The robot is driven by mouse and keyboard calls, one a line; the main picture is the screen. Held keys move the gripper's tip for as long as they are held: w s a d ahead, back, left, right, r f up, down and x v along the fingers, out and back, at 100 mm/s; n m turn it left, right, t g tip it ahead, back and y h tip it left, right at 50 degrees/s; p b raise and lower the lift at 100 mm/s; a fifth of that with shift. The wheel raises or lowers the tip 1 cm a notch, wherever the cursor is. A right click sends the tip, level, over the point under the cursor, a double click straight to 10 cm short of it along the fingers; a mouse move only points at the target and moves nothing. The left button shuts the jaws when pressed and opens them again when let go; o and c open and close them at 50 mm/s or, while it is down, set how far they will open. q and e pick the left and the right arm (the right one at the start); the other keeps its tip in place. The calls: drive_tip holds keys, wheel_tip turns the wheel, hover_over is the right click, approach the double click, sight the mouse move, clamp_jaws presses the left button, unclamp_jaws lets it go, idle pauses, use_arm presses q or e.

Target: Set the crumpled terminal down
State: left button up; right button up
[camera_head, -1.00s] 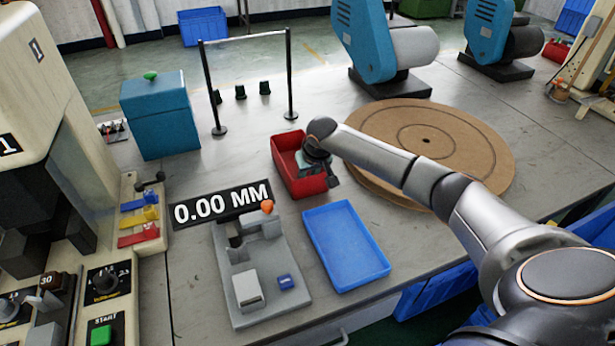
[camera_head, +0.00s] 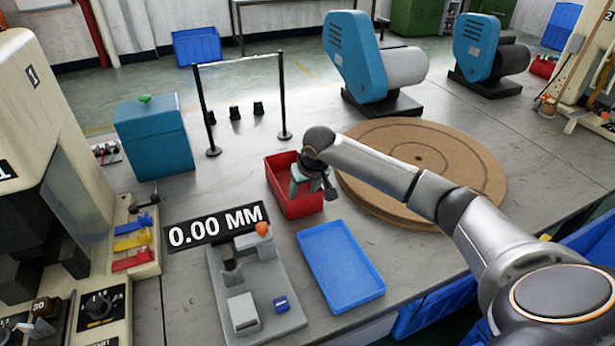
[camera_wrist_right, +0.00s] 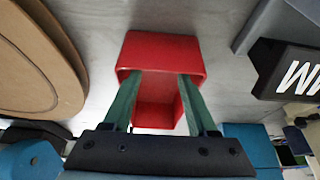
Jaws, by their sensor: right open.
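No crumpled terminal can be made out in either view. My right gripper (camera_head: 310,192) is over the red bin (camera_head: 283,197), with its greenish fingers pointing down toward the bin. In the right wrist view the two green fingers (camera_wrist_right: 160,78) are spread apart with nothing visible between them. The red bin (camera_wrist_right: 161,47) lies behind and between them there. The part of the bin's inside that I see looks empty; the gripper hides some of it in the head view. My left gripper is not in view.
A blue tray (camera_head: 341,266) is empty, beside a grey gauge fixture (camera_head: 259,292) with a "0.00 MM" display (camera_head: 216,227). A round brown board (camera_head: 465,170) lies right of the bin, under my arm. A teal box (camera_head: 154,140) stands at left.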

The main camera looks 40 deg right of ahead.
drive_tip(key=v, duration=0.8)
drive_tip(key=shift+p, duration=0.4)
